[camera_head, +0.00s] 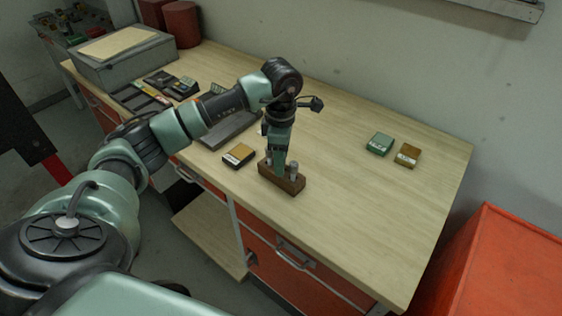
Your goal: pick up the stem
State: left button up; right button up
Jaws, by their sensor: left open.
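A brown wooden block (283,181) stands near the front edge of the workbench. A small grey metal part (293,170) stands upright at its right end, and another small grey part (268,159) shows at its left end. I cannot tell which of these is the stem. My left gripper (279,170) points down right over the block, between the two grey parts. It is open; its fingertips are small here, and I cannot tell whether they touch anything. My right gripper is out of view.
A yellow-brown box (239,155) lies just left of the block. A green box (379,144) and a brown box (407,155) lie to the right. The workbench (350,210) is bare at front right. A red cabinet (500,265) stands beyond its right end.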

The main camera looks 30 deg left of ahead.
pick_arm(q)
grip_shut()
